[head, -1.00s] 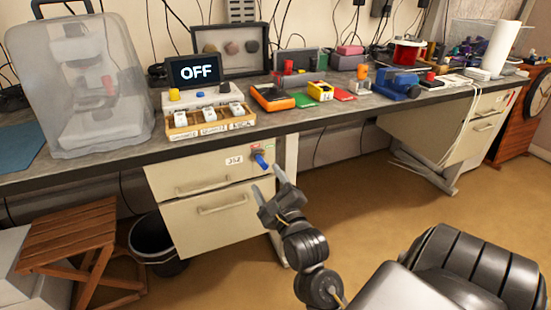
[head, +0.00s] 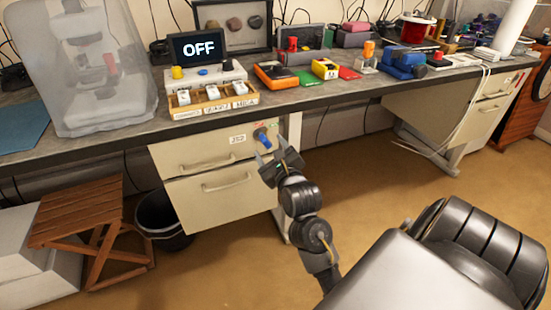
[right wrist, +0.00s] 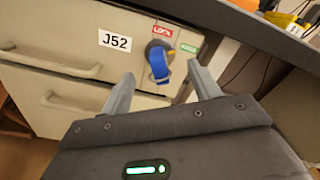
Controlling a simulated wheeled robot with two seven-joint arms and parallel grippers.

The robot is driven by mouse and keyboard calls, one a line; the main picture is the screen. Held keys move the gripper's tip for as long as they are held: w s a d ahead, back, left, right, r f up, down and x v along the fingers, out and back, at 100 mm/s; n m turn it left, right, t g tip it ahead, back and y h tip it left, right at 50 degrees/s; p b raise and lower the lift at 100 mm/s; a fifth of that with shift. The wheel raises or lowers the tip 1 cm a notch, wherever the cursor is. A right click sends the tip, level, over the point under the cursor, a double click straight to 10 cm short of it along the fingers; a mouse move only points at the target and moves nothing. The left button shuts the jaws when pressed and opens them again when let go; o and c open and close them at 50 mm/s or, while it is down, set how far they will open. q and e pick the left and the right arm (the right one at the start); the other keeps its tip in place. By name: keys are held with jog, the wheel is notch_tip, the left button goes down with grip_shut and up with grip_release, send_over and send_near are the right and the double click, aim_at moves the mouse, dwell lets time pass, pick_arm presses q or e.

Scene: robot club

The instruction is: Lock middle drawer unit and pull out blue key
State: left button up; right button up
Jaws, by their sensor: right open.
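The blue key (head: 264,140) sits in the round lock of the drawer unit (head: 184,150) labelled J52, at the upper right of its top drawer. In the right wrist view the blue key (right wrist: 158,64) hangs from the dark lock (right wrist: 160,49), with a red LOCK label and a green label beside it. My right gripper (head: 269,160) is open just in front of the key. In the right wrist view its two fingers (right wrist: 157,84) stand either side of the key's lower end, with no clear contact. Both drawers look closed. My left gripper is not in view.
The worktop edge (head: 330,97) overhangs the drawer unit. A wooden stool (head: 85,215) and a black bin (head: 163,220) stand to the left. Another drawer unit (head: 480,120) is at the far right.

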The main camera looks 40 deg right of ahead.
jog(key=shift+x, duration=2.1)
grip_shut()
jog(key=shift+r+n+p, duration=0.15)
jog(key=shift+n+p, duration=0.15)
jog(key=shift+p, duration=0.1)
jog(key=shift+n+p, duration=0.95)
jog(key=shift+n, duration=0.35)
